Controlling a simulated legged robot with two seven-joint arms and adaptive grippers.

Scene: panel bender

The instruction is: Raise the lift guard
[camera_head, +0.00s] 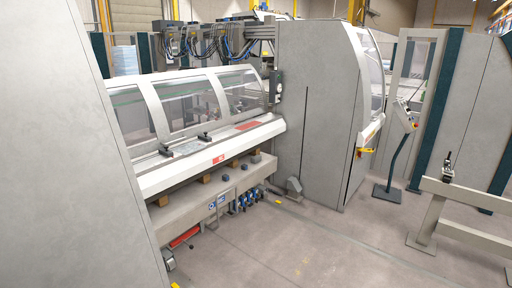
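The lift guard (168,131) is a curved white frame with clear panels along the front of the panel bender, left of centre. It appears lowered over the machine bed. Two small dark handles, a near one (165,151) and a far one (205,138), sit along its lower front edge. Neither of my grippers is in view, and nothing is seen touching the guard.
A tall grey cabinet (318,110) stands right of the guard; a large grey panel (70,170) fills the left foreground. A control stand (396,155) and a beige rail (470,191) are at the right. The floor (290,245) in front is clear.

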